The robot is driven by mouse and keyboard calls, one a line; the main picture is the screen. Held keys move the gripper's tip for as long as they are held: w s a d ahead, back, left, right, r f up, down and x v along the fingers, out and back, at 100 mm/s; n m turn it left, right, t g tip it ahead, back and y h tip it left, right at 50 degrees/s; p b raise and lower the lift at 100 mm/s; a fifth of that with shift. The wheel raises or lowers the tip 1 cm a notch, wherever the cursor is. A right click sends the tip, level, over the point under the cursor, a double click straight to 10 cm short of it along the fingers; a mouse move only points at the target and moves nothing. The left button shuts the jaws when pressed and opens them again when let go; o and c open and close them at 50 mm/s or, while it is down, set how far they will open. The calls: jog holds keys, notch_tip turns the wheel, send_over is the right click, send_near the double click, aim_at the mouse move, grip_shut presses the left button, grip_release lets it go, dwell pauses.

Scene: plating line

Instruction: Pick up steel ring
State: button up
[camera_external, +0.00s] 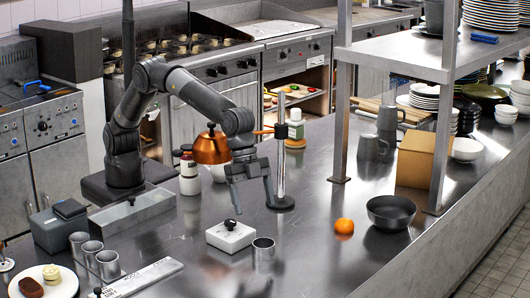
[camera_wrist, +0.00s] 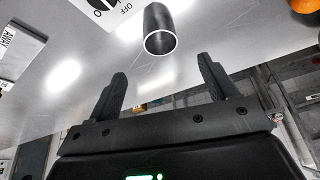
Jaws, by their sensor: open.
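A steel ring (camera_external: 263,253), a short open-topped metal cylinder, stands alone on the steel counter (camera_external: 310,255). It also shows at the top middle of the wrist view (camera_wrist: 160,30), beyond and roughly between my fingertips. My gripper (camera_external: 252,208) is open and empty, pointing down above the counter, behind the ring in the outside view. Its two fingers are spread in the wrist view (camera_wrist: 162,75) and do not touch the ring.
A white switch box (camera_external: 230,236) with a black knob stands left of the ring. An orange (camera_external: 344,226) and a dark bowl (camera_external: 391,212) are to the right. Several steel cups (camera_external: 108,264) stand at left.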

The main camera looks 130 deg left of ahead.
aim_at(262, 243)
jog(key=x, duration=1.2)
jog(key=shift+s+f, duration=0.15)
jog(key=shift+c, duration=0.4)
jog(key=c, duration=1)
